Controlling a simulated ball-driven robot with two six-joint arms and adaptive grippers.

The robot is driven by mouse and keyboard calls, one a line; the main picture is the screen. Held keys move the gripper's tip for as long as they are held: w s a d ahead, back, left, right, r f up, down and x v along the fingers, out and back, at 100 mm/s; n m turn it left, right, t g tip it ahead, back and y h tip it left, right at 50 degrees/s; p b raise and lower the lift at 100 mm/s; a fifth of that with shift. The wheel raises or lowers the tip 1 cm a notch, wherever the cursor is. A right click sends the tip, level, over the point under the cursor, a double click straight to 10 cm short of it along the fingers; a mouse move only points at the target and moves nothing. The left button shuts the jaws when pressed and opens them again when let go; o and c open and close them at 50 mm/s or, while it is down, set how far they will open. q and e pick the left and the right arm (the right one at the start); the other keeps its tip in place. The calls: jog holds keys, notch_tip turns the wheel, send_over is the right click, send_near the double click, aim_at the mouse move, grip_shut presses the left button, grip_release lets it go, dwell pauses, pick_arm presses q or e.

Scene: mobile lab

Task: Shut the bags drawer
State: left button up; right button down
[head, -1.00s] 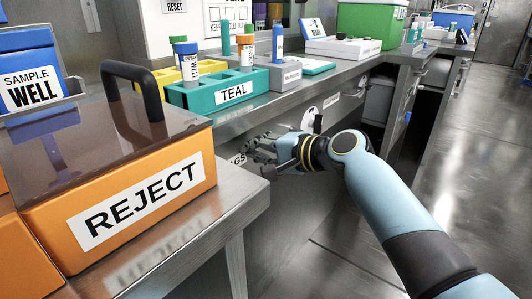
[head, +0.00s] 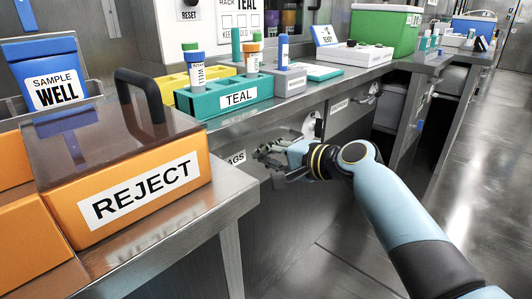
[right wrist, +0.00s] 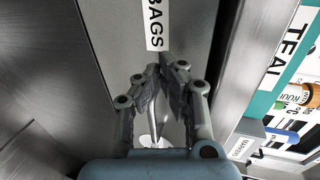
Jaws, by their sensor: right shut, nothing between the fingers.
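The bags drawer shows by its label (head: 236,158) under the bench top, partly cut off by the bench corner in the head view. My right gripper (head: 264,157) is in front of this drawer, beside the label. In the right wrist view its fingertips (right wrist: 163,65) are together, empty, just below the label. I cannot tell whether they touch the front or how far out the drawer stands. My left gripper is not in view.
An orange REJECT box (head: 60,215) stands on the near bench corner. A teal rack (head: 190,101) with tubes stands on the bench above my right gripper. Another labelled drawer front (head: 340,118) is farther right. The floor (head: 470,150) at the right is clear.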

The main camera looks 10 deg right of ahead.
jog(key=p+v, duration=0.3)
jog(key=v, duration=0.6)
jog(key=s+d+f+g+h+p, duration=0.2)
jog(key=s+d+f+g+h, duration=0.1)
jog(key=s+f, duration=0.95)
jog(key=s+d+f+g+h+p, duration=0.2)
jog(key=s+d+f+g, duration=0.15)
jog(key=s+f, duration=0.85)
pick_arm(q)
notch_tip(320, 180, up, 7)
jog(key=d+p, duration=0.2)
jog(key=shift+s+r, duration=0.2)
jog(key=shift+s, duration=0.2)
pick_arm(e)
jog(key=s+d+f+n+g+h, duration=0.1)
jog(key=s+d+f+n, duration=0.2)
jog(key=s, duration=0.7)
jog(key=s+d+f+n+g+h, duration=0.2)
jog(key=s+f, duration=0.5)
jog(key=s, duration=0.4)
jog(key=s+d+f+n+g+h, duration=0.1)
jog(key=s+d+f+n, duration=0.3)
jog(key=s, duration=0.6)
jog(key=shift+s+f+n+g+h, duration=0.35)
jog(key=shift+f+n+h, duration=0.15)
jog(key=shift+f+n, duration=0.4)
